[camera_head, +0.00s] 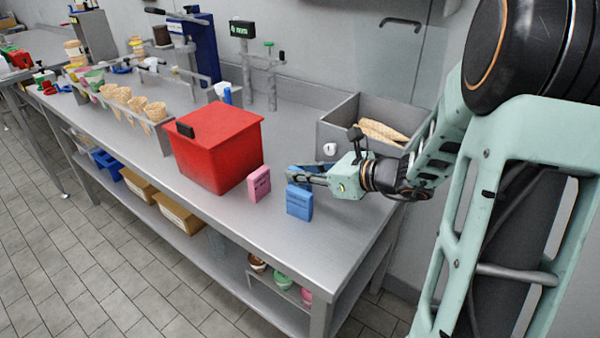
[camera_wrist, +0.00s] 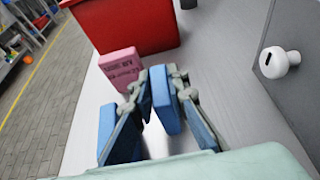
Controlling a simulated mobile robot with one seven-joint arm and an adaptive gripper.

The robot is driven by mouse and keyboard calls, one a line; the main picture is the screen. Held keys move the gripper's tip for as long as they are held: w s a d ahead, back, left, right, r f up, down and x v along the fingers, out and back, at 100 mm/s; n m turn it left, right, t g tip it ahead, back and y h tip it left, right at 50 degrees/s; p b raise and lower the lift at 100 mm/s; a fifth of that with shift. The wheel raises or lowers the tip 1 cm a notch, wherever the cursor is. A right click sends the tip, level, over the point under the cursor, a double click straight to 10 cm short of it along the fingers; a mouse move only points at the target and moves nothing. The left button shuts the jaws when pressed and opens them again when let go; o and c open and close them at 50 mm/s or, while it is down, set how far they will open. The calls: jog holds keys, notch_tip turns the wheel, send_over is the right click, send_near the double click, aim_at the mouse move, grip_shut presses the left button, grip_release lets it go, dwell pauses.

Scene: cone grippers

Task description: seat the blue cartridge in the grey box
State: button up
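The blue cartridge (camera_head: 299,203) stands upright on the steel counter, on the near side of my gripper. In the wrist view the blue block (camera_wrist: 106,130) at left, partly hidden behind the left finger, appears to be this cartridge. My gripper (camera_head: 298,175) points left, low over the counter; in the wrist view its fingers (camera_wrist: 160,85) are close together at the tips.
A pink cartridge (camera_head: 259,184) stands just left of my gripper, also in the wrist view (camera_wrist: 121,67). A big red box (camera_head: 217,150) stands beyond it. A white knob (camera_wrist: 281,62) sticks out from the grey box wall. The counter's front right is clear.

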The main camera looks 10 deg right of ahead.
jog(key=o, duration=0.4)
